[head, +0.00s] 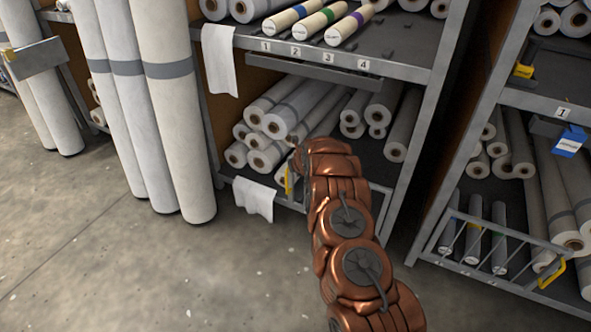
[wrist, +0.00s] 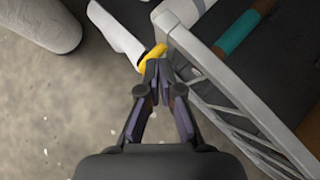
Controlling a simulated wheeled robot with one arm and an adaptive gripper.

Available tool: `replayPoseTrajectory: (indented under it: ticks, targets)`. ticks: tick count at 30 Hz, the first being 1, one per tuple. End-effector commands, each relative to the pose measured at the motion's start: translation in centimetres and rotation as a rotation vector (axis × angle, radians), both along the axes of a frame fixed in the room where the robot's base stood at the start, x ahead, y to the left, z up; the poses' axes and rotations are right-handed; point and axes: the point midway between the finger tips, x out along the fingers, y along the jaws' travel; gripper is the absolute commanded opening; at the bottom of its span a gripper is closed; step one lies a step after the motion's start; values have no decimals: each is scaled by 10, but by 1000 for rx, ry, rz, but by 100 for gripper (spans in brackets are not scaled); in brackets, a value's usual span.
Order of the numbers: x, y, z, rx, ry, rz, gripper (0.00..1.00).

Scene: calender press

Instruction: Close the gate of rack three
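The middle rack's low gate (head: 382,212) is a grey barred rail at the bottom shelf, mostly hidden behind my arm in the head view. Its yellow handle (head: 289,182) shows left of my arm. In the wrist view the gate (wrist: 235,105) runs diagonally from the top centre to the lower right, with the yellow handle (wrist: 150,56) at its near corner. My gripper (wrist: 158,68) has its fingertips together on the handle and looks shut on it. I cannot tell how far the gate stands ajar.
Tall upright rolls (head: 172,110) stand to the left. A white sheet (head: 254,198) hangs from the shelf edge by the handle and shows in the wrist view (wrist: 115,30). The right rack has its own gate (head: 490,245). The floor in front is clear.

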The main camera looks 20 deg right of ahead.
Motion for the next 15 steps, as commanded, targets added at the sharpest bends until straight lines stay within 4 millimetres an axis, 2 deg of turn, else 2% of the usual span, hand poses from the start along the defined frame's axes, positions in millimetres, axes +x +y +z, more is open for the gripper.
replayPoseTrajectory:
  ticks: [6, 9, 15]
  targets:
    - [-9, 9, -7, 4, 3, 0, 0]
    - [-13, 13, 7, 5, 1, -2, 0]
    - [-24, 21, 19, 7, 5, -4, 0]
